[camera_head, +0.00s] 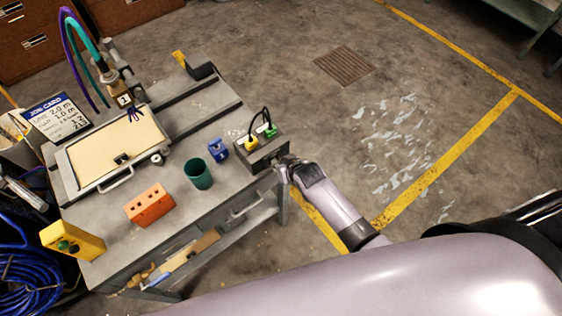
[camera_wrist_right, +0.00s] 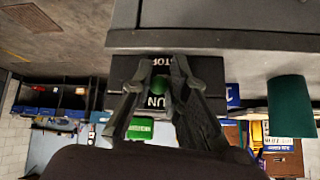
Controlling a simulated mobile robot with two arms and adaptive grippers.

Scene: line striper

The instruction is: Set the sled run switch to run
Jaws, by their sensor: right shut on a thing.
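The sled run switch is on a dark grey control box (camera_head: 262,152) at the right corner of the bench. In the right wrist view the box face (camera_wrist_right: 122,70) has STOP lettering at the top and partly covered RUN lettering lower down. The green switch knob (camera_wrist_right: 158,90) lies between these words; which setting it is in I cannot tell. My right gripper (camera_head: 284,163) reaches the box from the right. In the wrist view its two dark fingers (camera_wrist_right: 160,80) are shut on the knob, one on each side. My left gripper is not in view.
On the bench (camera_head: 105,235) stand a green cup (camera_head: 199,174), a blue part (camera_head: 218,149), an orange block (camera_head: 149,205) and a yellow box (camera_head: 72,240). A framed tray (camera_head: 112,150) lies behind. Black cables with yellow and green plugs rise from the control box. Floor right of the bench is clear.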

